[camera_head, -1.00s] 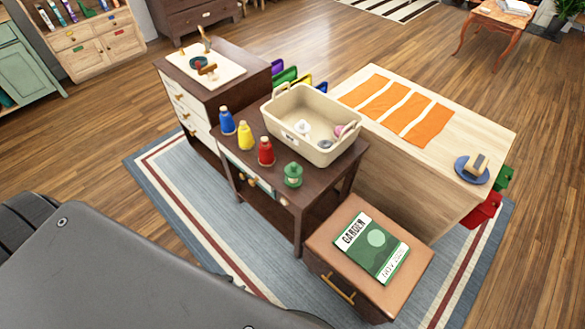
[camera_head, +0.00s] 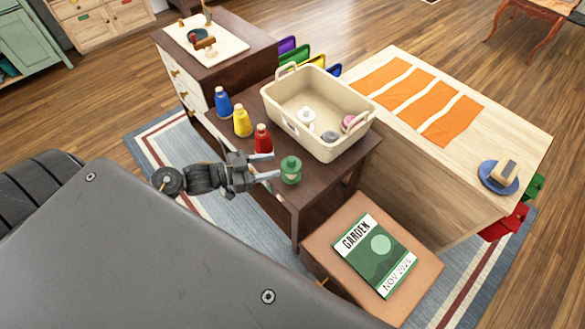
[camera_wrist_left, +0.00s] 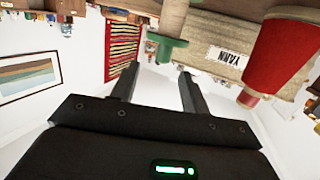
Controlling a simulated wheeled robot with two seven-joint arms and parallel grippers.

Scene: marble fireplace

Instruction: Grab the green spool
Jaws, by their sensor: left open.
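The green spool (camera_head: 291,171) stands upright at the front edge of the small dark table (camera_head: 307,193). My left gripper (camera_head: 271,166) is open, its two fingers pointing right toward the spool from just to its left. The fingers look empty. In the left wrist view, which is upside down, the green spool (camera_wrist_left: 168,47) appears just beyond the gap between the open fingertips (camera_wrist_left: 159,70). I cannot tell whether they touch it. My right gripper is in neither view.
A red spool (camera_head: 263,139) stands close behind the gripper, with yellow (camera_head: 242,121) and blue (camera_head: 223,103) ones farther left. A beige yarn bin (camera_head: 345,142) fills the table's back. A garden magazine (camera_head: 375,255) lies on a low cabinet at front right.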

